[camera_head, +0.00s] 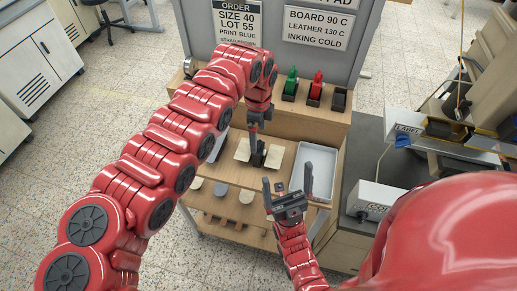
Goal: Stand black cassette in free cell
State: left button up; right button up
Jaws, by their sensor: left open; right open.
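A green cassette (290,84) and a red cassette (315,87) stand upright in dark holders on the upper wooden shelf. A third dark holder (339,99) to their right shows no coloured piece and looks free. A small black upright piece (258,154), seemingly the black cassette, is on the middle shelf between two cream pads. My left gripper (256,133) points down just above it, open; I cannot tell whether its fingers are around the piece. My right gripper (287,174) is open and empty, fingers up, in front of the shelf unit.
A white tray (309,188) lies right of the pads. Round pieces (221,189) stand on the lower shelf. A grey panel with order signs (318,29) rises behind. Machines on a bench (425,135) stand at right, partly hidden by my red body.

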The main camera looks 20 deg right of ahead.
aim_at(259, 143)
pick_arm(q)
jog(key=shift+f, duration=0.6)
jog(key=shift+s+f+p, duration=0.15)
jog(key=shift+f+p, duration=0.05)
jog(key=shift+p, duration=0.15)
jog(key=f, duration=0.1)
jog(key=f+p, duration=0.1)
jog(key=f, duration=0.1)
jog(key=f+p, duration=0.1)
jog(key=shift+s+f, duration=0.25)
jog(key=shift+f, duration=0.2)
jog(key=shift+w, duration=0.1)
jog(key=c, duration=1.5)
jog(key=shift+c, duration=0.2)
